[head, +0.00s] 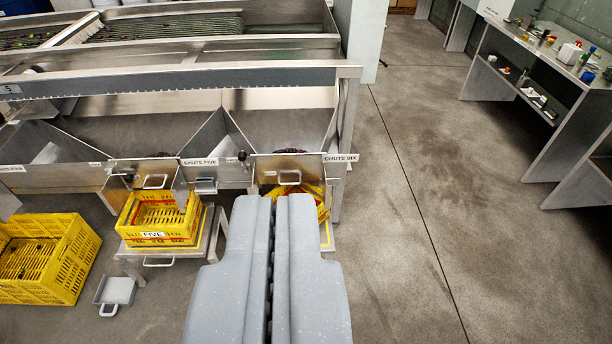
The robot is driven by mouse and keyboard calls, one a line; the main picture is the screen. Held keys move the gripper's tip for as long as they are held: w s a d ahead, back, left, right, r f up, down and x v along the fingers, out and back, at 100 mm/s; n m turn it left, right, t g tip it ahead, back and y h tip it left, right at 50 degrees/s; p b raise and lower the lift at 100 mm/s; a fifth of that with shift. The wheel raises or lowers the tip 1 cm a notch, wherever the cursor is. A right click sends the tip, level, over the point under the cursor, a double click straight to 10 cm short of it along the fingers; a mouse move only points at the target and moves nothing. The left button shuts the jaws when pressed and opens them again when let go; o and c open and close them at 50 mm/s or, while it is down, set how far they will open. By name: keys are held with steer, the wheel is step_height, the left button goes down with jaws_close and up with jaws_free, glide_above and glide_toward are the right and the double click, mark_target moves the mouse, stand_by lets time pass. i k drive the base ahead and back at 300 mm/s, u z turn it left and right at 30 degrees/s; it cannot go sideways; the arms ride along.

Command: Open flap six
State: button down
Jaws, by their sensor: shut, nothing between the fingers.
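Flap six (284,164) is a metal plate with a pale loop handle, across the mouth of the chute beside the label CHUTE SIX (340,158). A black knob (242,155) sits at its left side. Dark produce shows just above the plate's top edge. My gripper (274,197) reaches up from the bottom of the view, its two grey fingers together and empty. Its tips appear just below the flap's handle; I cannot tell how far in front they are. The fingers hide much of the yellow crate (322,205) under chute six.
Flap five (140,169) is to the left, above a yellow crate marked FIVE (157,222) on a stand. Another yellow crate (62,270) and a small grey scoop-like tray (118,290) lie on the floor. A bench (520,95) stands far right. Floor between is clear.

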mark_target(284, 170)
steer(key=z, duration=0.05)
steer(key=i, duration=1.35)
steer(key=u, duration=0.6)
